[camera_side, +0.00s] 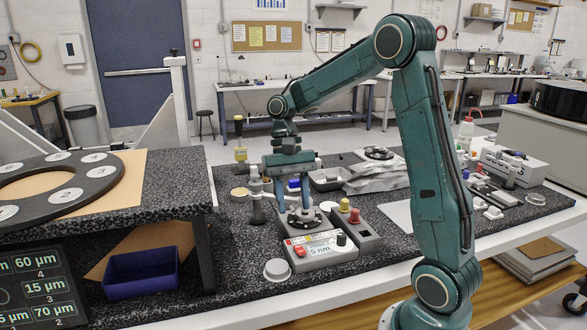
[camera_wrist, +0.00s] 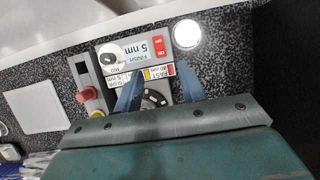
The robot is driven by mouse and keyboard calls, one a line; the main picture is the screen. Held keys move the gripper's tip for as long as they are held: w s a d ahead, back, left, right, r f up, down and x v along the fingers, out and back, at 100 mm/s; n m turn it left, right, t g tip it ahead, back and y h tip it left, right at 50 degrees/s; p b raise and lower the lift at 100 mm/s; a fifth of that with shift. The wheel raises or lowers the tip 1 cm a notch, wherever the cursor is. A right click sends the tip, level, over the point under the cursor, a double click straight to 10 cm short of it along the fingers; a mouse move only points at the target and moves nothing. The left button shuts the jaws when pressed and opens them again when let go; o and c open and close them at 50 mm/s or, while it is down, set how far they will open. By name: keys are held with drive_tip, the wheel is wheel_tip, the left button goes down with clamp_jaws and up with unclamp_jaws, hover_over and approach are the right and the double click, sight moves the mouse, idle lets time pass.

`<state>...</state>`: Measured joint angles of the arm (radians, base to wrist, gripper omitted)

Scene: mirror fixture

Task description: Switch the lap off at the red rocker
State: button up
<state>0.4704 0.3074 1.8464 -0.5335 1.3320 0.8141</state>
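The red rocker (camera_side: 300,250) is on the left end of a pale control box (camera_side: 325,249) labelled "5 nm". It also shows in the wrist view (camera_wrist: 158,47), with white ON/OFF lettering. The box has a black knob (camera_wrist: 109,60) at its other end. My gripper (camera_side: 300,205) points down, just behind the box, over a dark round plate (camera_wrist: 153,99). In the wrist view its two blue fingers (camera_wrist: 159,70) are spread apart with nothing held between them. The rocker lies beyond the fingertips, not touched. Which way the rocker is pressed cannot be told.
A grey box with red and yellow buttons (camera_side: 354,216) stands right beside the control box. A white round cap (camera_side: 277,269) lies in front; it is bright in the wrist view (camera_wrist: 187,33). A dark ring with numbered pads (camera_side: 115,170) and a blue bin (camera_side: 143,271) are left.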

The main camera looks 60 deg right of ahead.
sight(299, 249)
drive_tip(key=x, duration=0.9)
